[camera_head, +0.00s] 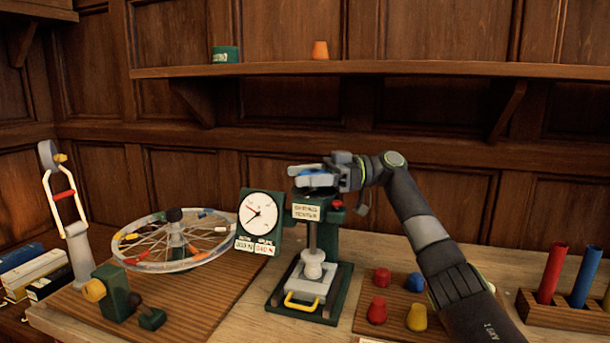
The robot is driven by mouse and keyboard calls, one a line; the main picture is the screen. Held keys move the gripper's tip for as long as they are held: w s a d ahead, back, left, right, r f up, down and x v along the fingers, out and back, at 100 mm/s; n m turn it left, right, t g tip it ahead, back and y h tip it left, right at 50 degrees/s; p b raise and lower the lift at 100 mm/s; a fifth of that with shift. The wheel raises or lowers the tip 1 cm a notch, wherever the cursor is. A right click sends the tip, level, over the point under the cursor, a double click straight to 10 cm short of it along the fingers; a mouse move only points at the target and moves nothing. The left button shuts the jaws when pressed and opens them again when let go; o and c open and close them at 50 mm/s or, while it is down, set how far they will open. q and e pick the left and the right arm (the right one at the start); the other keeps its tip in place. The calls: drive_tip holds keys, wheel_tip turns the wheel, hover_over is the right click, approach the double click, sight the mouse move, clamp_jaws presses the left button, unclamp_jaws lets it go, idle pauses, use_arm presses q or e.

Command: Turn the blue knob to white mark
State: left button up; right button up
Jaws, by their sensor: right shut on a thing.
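The blue knob (315,180) sits on top of the green tester stand (331,240), which bears a white label reading like "spring tester". My right gripper (318,176) comes in from the right and is shut on the blue knob, its fingers covering most of it. I cannot make out a white mark on the knob or the stand. A round white dial (258,212) with a dark needle stands just left of the tester. My left gripper is not in view.
A spoked wheel (178,240) and a green clamp (112,290) stand on a wooden board at left. Red and yellow pegs (377,309) stand on a board at right, under my right arm. A rack with coloured tubes (553,274) is at far right. A shelf (400,68) runs above.

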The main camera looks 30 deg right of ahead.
drive_tip(key=n+g+p, duration=0.1)
drive_tip(key=g, duration=0.1)
drive_tip(key=shift+s+r+n+g+y, duration=0.1)
drive_tip(key=shift+r+n+g+y, duration=0.05)
drive_tip(key=shift+n+g+y, duration=0.2)
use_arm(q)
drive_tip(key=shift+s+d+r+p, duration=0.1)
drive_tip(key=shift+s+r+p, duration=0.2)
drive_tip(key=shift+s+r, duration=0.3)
use_arm(e)
drive_tip(key=shift+s+n+g, duration=0.15)
drive_tip(key=shift+n+g, duration=0.4)
drive_tip(key=shift+g, duration=0.3)
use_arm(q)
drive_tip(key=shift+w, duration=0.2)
use_arm(e)
drive_tip(key=o, duration=1)
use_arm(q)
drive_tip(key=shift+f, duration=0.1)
use_arm(e)
drive_tip(key=shift+a, duration=0.1)
